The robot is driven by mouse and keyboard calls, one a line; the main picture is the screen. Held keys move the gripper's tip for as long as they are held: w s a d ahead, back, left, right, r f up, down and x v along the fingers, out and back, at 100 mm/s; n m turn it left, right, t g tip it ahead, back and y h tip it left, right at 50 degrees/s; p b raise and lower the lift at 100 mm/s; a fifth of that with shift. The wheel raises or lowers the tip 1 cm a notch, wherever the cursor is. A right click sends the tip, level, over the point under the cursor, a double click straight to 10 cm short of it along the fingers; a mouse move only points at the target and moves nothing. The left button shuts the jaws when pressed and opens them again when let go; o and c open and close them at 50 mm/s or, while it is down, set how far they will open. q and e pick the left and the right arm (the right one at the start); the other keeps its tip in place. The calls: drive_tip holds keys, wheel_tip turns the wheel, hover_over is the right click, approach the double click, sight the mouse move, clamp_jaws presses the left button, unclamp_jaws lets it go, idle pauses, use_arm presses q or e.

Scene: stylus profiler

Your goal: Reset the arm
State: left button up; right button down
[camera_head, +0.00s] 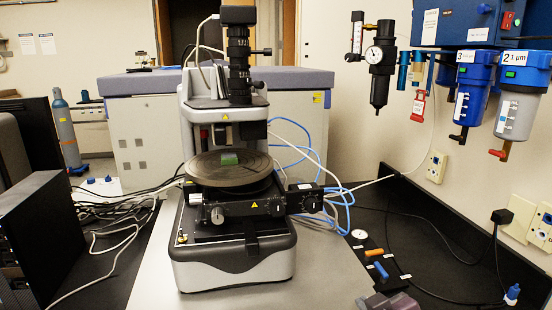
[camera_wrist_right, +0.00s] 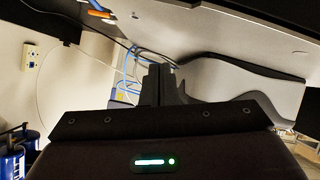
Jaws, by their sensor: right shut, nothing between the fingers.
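The stylus profiler (camera_head: 236,235) stands upright on a light grey slab in the middle of the head view. Its round dark stage (camera_head: 205,172) carries a small green sample (camera_head: 229,159). A black optical column (camera_head: 238,60) rises above the stage. My right gripper (camera_head: 388,301) shows only in part at the bottom edge, right of the profiler's base and apart from it. In the right wrist view its fingers (camera_wrist_right: 160,84) are together and hold nothing. Part of the profiler's base (camera_wrist_right: 245,85) shows beyond them. My left gripper is in neither view.
Blue tubes (camera_head: 338,195) and cables lie right of the profiler. A small black panel with valves (camera_head: 375,258) lies near my right gripper. Filters (camera_head: 522,95) and a regulator (camera_head: 380,62) hang on the right wall. A black computer case (camera_head: 45,235) stands at left.

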drive_tip(key=s+d+f+m+g+h, duration=0.1)
drive_tip(key=s+d+f+m+g, duration=0.15)
drive_tip(key=s+f+g, duration=1.1)
wheel_tip(320, 180, down, 19)
drive_tip(key=s+t, duration=0.3)
drive_tip(key=t, duration=0.1)
drive_tip(key=s+f, duration=0.3)
drive_tip(key=f, duration=0.6)
drive_tip(key=s+f, duration=0.3)
drive_tip(key=f, duration=0.7)
drive_tip(key=s+d+f+g, duration=0.1)
drive_tip(key=s+d+f, duration=0.2)
drive_tip(key=s+f, duration=1)
drive_tip(key=s, duration=0.4)
drive_tip(key=shift+d+g, duration=0.2)
drive_tip(key=shift+g, duration=0.15)
